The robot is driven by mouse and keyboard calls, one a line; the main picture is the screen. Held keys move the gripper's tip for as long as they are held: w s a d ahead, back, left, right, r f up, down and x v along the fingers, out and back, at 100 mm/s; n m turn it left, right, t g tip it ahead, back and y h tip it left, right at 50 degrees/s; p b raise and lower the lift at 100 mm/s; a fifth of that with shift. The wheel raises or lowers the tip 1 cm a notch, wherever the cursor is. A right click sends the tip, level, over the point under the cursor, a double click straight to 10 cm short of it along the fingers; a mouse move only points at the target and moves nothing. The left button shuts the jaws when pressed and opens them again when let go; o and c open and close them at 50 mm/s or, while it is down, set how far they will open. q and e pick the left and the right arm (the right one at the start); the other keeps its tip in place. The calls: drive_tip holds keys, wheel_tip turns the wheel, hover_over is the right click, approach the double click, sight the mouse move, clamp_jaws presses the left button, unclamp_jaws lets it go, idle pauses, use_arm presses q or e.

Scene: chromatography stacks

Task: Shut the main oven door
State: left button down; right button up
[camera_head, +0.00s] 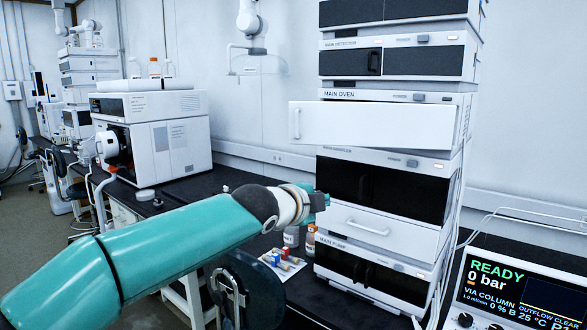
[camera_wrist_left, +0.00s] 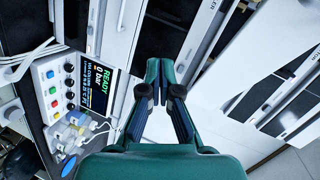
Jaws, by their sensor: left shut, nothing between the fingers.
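The main oven door (camera_head: 375,124) is a white panel on the stack under the "MAIN OVEN" label. It stands ajar, its left end with the upright handle (camera_head: 296,122) jutting out past the stack's left side. My left gripper (camera_head: 322,200) is in front of the stack's left edge, below the door and apart from it, near the sampler level. In the left wrist view the fingers (camera_wrist_left: 162,78) come together, shut and empty. White and dark stack panels lie beyond them, but I cannot tell which is the oven door. My right gripper is out of view.
A white drawer (camera_head: 377,231) with a handle sits below the dark sampler front (camera_head: 385,186). Bottles (camera_head: 291,237) and small coloured vials (camera_head: 283,259) stand on the black bench left of the stack. A control unit with a lit screen (camera_head: 490,285) is at the right.

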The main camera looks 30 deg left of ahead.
use_arm(q)
drive_tip(key=s+a+r+m+t+y+b, duration=0.1)
drive_tip(key=s+a+r+y, duration=0.1)
drive_tip(key=s+a+r, duration=0.35)
drive_tip(key=s+a+r+t+y+b, duration=0.1)
drive_tip(key=s+a+r+t, duration=0.15)
drive_tip(key=r, duration=0.55)
drive_tip(key=p, duration=0.7)
approach(296, 126)
drive_tip(key=shift+g, duration=0.45)
drive_tip(key=x, duration=0.4)
drive_tip(key=r+x, duration=0.1)
drive_tip(key=x, duration=0.1)
drive_tip(key=shift+w+d, duration=0.1)
drive_tip(key=shift+w, duration=0.1)
drive_tip(key=shift+w+f, duration=0.15)
drive_tip(key=shift+w, duration=0.3)
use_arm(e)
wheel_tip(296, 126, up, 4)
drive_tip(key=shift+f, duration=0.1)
